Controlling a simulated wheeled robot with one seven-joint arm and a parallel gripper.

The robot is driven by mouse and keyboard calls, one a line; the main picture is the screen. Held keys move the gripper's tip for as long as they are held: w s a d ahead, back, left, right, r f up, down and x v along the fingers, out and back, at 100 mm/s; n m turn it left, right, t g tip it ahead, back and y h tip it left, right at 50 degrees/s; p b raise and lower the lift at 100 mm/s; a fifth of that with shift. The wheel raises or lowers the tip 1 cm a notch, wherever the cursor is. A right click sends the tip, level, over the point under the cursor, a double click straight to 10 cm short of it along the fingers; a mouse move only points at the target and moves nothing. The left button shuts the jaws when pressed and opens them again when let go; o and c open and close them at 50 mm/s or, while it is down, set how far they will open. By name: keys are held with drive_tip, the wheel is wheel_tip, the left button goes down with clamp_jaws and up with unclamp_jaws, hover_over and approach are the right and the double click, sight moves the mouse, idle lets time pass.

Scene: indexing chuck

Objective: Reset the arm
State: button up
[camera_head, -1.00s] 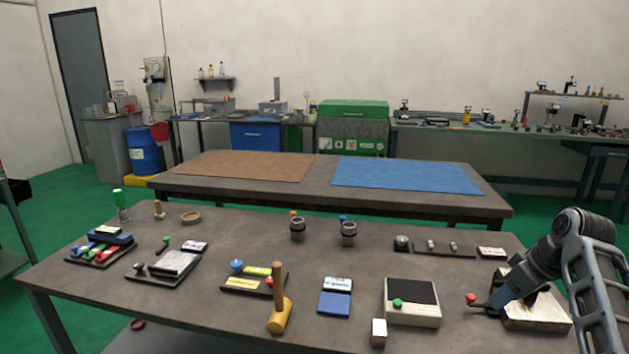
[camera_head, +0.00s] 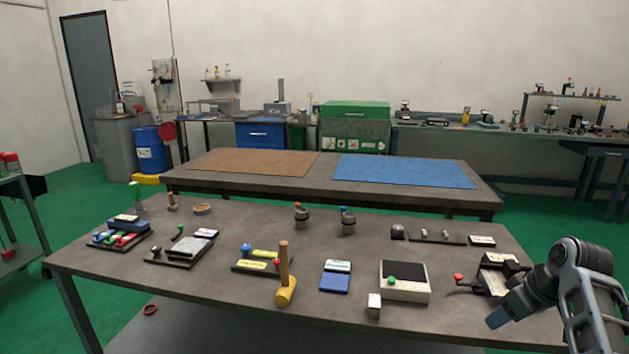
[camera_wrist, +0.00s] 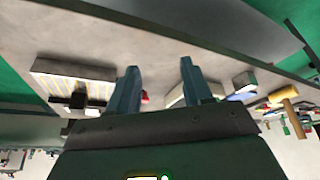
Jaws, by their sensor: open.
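My gripper (camera_head: 498,318) is at the right of the camera_head view, above the right front part of the workbench (camera_head: 210,285). In the camera_wrist view its two blue-grey fingers (camera_wrist: 160,88) stand apart with nothing between them. The device with a red knob (camera_head: 458,278) and a pale plate (camera_head: 495,282) stands on the bench beyond my gripper, apart from it. It also shows in the camera_wrist view (camera_wrist: 72,72), left of the fingers. My forearm covers the bench's right end.
A box with a green knob (camera_head: 404,294), a small metal block (camera_head: 374,306) and a yellow mallet (camera_head: 286,290) stand left of my gripper. Several small fixtures fill the bench's left. A second table with brown (camera_head: 250,162) and blue mats (camera_head: 400,171) stands behind.

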drive_tip(key=s+a+f+t, duration=0.1)
drive_tip(key=s+a+f, duration=0.35)
drive_tip(key=f, duration=0.35)
drive_tip(key=s+a+f+m+t+h, duration=0.1)
drive_tip(key=s+a+f, duration=0.2)
drive_tip(key=s, duration=0.4)
drive_tip(key=s+a+f+m+t, duration=0.1)
drive_tip(key=s+a+f, duration=0.15)
drive_tip(key=s, duration=0.35)
drive_tip(key=s+a+f+m+t+h, duration=0.1)
drive_tip(key=s+a+f, duration=0.15)
drive_tip(key=s, duration=0.45)
drive_tip(key=s+a+r+t, duration=0.2)
drive_tip(key=s+r, duration=0.1)
drive_tip(key=s, duration=0.4)
drive_tip(key=s+a+r+t, duration=0.1)
drive_tip(key=s+a+r, duration=0.15)
drive_tip(key=s, duration=0.45)
drive_tip(key=s+a+r+t, duration=0.1)
drive_tip(key=s+r, duration=0.5)
drive_tip(key=r, duration=0.3)
drive_tip(key=s+a+r+m+t, duration=0.1)
drive_tip(key=s+r+t, duration=0.1)
drive_tip(key=s+r, duration=0.4)
wheel_tip(320, 180, up, 3)
drive_tip(key=shift+s+f+y, duration=0.1)
drive_tip(key=shift+s+y, duration=0.2)
drive_tip(key=shift+s, duration=0.05)
